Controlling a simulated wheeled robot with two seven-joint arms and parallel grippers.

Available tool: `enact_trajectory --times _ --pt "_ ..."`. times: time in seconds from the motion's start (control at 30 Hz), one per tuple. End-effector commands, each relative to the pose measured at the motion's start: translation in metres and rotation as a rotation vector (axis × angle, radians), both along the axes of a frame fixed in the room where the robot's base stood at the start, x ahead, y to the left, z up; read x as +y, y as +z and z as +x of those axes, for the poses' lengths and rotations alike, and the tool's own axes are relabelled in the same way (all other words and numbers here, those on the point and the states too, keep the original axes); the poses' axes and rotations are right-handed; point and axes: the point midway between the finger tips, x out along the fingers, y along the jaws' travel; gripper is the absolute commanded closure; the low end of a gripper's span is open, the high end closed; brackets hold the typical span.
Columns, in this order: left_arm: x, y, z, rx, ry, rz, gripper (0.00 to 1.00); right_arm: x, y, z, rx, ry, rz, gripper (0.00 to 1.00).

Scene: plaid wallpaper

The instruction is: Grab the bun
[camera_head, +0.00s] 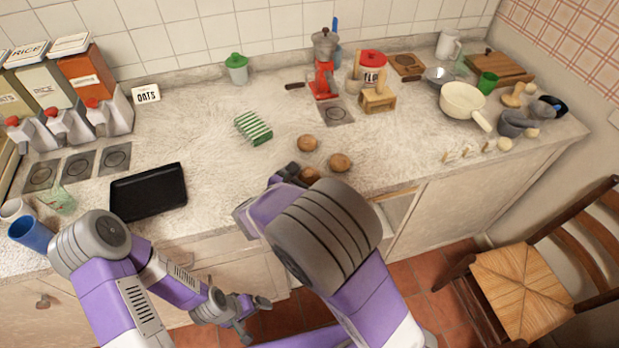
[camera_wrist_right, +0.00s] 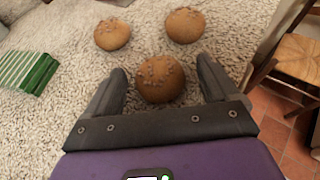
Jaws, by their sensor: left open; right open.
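Three round brown buns lie on the counter. The nearest bun (camera_wrist_right: 160,78) sits between the fingertips of my right gripper (camera_wrist_right: 162,72), with a gap showing on both sides; the gripper is open. In the head view this bun (camera_head: 309,176) is partly hidden by my right arm and gripper (camera_head: 297,172). A second bun (camera_head: 307,143) lies further back, and a third bun (camera_head: 340,162) lies to the right; both also show beyond the fingers in the right wrist view, the second (camera_wrist_right: 112,34) and third (camera_wrist_right: 184,25). My left gripper (camera_head: 254,316) is open and empty, low in front of the counter.
A green-striped item (camera_head: 253,128) lies left of the buns. A black tray (camera_head: 148,192) lies further left. A red grinder (camera_head: 324,78), a wooden stand (camera_head: 377,99) and a cream pan (camera_head: 462,102) stand behind and right. A chair (camera_head: 525,285) stands at right.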

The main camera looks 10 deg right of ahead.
Motion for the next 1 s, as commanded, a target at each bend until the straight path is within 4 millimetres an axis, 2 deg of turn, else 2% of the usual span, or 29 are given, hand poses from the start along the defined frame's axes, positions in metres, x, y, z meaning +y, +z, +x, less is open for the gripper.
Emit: enact_trajectory --times 0.17,0.5,0.57,0.83,1.0 --pt "0.0 0.001 0.0 0.0 0.0 0.0 0.05 0.0 0.001 0.0 0.0 0.001 0.0 0.12" --pt "0.0 0.001 0.0 0.0 0.0 0.0 0.05 0.0 0.001 0.0 0.0 0.0 0.0 0.64" --pt "0.0 0.001 0.0 0.0 0.0 0.0 0.05 0.0 0.001 0.0 -0.001 0.0 0.001 0.72" --pt "0.0 0.003 0.0 0.0 0.0 0.0 0.05 0.0 0.006 0.0 -0.002 0.0 0.002 0.72" --pt "0.0 0.017 0.0 0.0 0.0 0.0 0.05 0.0 0.035 0.0 -0.004 -0.002 0.005 0.72"
